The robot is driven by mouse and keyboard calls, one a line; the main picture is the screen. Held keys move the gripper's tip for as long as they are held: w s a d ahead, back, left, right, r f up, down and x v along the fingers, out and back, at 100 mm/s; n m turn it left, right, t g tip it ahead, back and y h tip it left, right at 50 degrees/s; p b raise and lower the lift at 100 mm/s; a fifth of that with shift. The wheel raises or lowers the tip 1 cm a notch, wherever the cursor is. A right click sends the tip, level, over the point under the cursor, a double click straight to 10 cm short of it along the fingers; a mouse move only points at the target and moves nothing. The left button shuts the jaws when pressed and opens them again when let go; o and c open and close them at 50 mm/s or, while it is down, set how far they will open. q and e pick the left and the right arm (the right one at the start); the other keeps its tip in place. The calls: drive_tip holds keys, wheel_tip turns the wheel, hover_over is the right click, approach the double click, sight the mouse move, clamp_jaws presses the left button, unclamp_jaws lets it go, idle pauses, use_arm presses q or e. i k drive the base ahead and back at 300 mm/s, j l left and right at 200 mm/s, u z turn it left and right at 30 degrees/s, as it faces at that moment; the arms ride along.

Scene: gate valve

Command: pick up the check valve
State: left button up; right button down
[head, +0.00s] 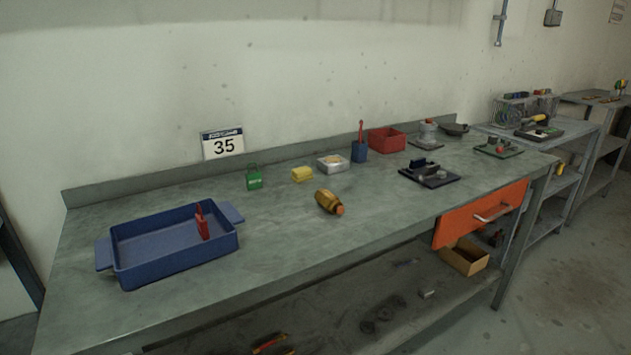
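A brass-coloured, stubby cylindrical fitting (328,202) with an orange end lies on its side on the workbench (290,240), near the middle of the top. It looks like the check valve. Its orange end points toward the front right. Nothing touches it. Neither of my grippers shows in the head view.
A blue tray (135,275) with a red item (202,222) stands at the left. Behind the fitting are a green item (254,177), yellow block (302,174), small metal tray (333,164), blue cup (360,151) and red bin (387,139). A dark fixture (428,174) stands right. The bench front is clear.

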sight(329, 201)
drive_tip(key=l+u, duration=0.15)
drive_tip(key=u, duration=0.7)
drive_tip(key=l+u, duration=0.35)
drive_tip(key=k+l+u, duration=0.1)
drive_tip(key=l+u, duration=0.25)
drive_tip(key=l, duration=0.15)
drive_tip(key=k+l+u, duration=0.1)
drive_tip(key=l, duration=0.2)
drive_tip(key=l+u, duration=0.1)
drive_tip(key=l, duration=0.2)
drive_tip(key=k+l+u, duration=0.1)
drive_tip(key=k+l, duration=0.05)
drive_tip(key=l, duration=0.1)
